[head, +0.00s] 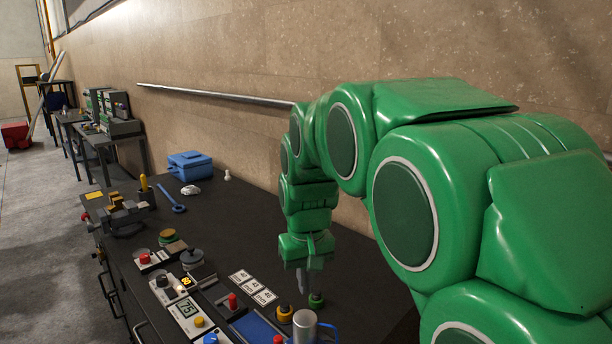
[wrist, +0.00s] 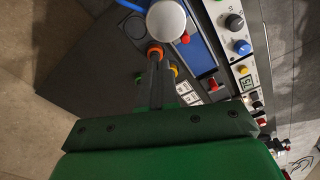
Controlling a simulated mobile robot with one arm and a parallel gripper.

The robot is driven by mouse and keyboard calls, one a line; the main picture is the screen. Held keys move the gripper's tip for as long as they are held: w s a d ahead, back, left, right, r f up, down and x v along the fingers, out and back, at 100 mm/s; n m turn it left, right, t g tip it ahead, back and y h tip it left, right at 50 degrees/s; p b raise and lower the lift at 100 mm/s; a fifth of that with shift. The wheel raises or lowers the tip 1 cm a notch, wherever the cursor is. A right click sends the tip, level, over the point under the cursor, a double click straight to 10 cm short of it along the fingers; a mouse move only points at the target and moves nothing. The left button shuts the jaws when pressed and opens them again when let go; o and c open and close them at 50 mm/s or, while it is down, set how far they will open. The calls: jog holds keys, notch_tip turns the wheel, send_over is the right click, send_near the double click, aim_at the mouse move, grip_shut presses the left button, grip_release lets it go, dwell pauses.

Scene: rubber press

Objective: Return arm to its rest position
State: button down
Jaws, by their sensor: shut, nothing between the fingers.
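My green arm reaches over the dark workbench (head: 225,232) from the right in the head view. My gripper (head: 302,288) hangs pointing down above the bench's near right part, beside a green-ringed knob (head: 317,299) and a yellow-ringed knob (head: 285,313). In the wrist view my gripper (wrist: 154,62) has its two dark fingers together with nothing between them. An orange-ringed knob (wrist: 155,47) shows just past the fingertips. I cannot tell whether the tips touch it.
A metal cylinder (head: 304,326) stands close to my gripper. Control boxes (head: 186,314) with buttons line the front edge. A blue toolbox (head: 190,165), blue wrench (head: 171,197) and vise (head: 122,216) lie farther back. A wall (head: 240,130) with a metal pipe (head: 215,95) runs behind the bench.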

jog(key=s+d+f+m, duration=0.1)
jog(key=s+d, duration=0.4)
jog(key=s, duration=0.5)
jog(key=s+d+f+m+g, duration=0.1)
jog(key=s+d+f, duration=0.2)
jog(key=s, duration=0.7)
jog(key=s+d+f+m+g, duration=0.1)
jog(key=s+d+f, duration=0.1)
jog(key=s+d, duration=0.5)
jog(key=s, duration=0.2)
jog(key=shift+s+m, duration=0.4)
jog(key=shift+r, duration=0.1)
